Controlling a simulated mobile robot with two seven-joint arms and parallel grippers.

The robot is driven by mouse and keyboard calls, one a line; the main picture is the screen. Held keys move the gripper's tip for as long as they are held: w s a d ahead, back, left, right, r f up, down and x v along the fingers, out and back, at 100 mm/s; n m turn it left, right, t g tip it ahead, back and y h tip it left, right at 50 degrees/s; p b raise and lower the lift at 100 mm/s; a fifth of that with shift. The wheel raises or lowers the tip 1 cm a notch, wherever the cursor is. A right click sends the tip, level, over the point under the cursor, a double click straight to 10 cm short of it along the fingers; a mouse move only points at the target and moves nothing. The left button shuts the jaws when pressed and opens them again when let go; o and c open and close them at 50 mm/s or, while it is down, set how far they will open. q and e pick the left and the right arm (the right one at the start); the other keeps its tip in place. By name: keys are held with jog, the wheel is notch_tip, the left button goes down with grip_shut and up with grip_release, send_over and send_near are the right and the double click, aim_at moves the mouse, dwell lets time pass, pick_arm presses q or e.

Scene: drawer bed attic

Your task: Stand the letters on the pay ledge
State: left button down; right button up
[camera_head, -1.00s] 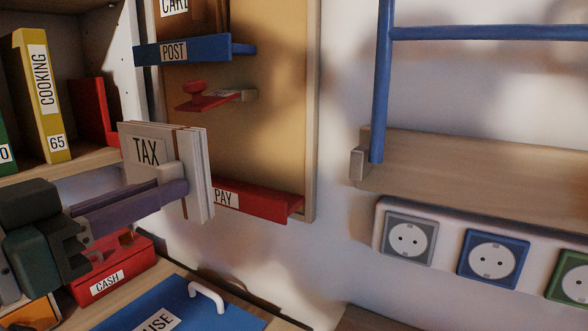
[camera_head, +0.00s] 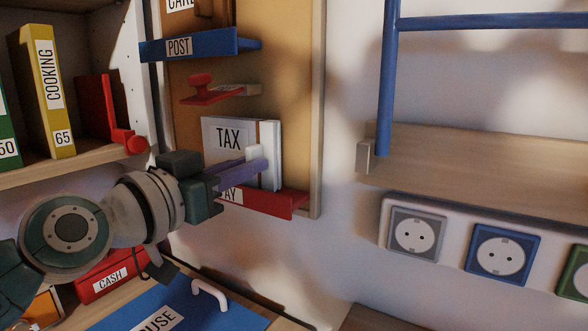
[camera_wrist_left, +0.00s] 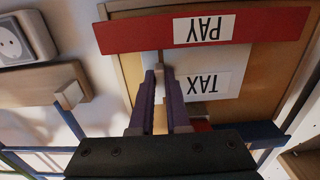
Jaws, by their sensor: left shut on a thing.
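The letters (camera_head: 222,137), a white upright bundle marked TAX, are at the red pay ledge (camera_head: 272,203) on the wooden board. In the head view their lower edge is just above or behind the ledge's front; I cannot tell whether they rest on it. My left gripper (camera_head: 255,163) is shut on the letters from the front. In the left wrist view, which is upside down, the letters (camera_wrist_left: 207,84) and the PAY label of the ledge (camera_wrist_left: 260,27) show beyond the purple fingers (camera_wrist_left: 160,90). My right gripper is not in view.
Above are the blue POST ledge (camera_head: 200,46) and a small ledge with a red stamp (camera_head: 215,94). Below are a red CASH box (camera_head: 100,277) and a blue lid with a white handle (camera_head: 185,305). A shelf with binders (camera_head: 48,95) stands at the left.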

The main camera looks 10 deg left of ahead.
pick_arm(q)
jog(key=shift+f, duration=0.2)
jog(key=c, duration=0.9)
grip_release()
jog(key=shift+r, duration=0.1)
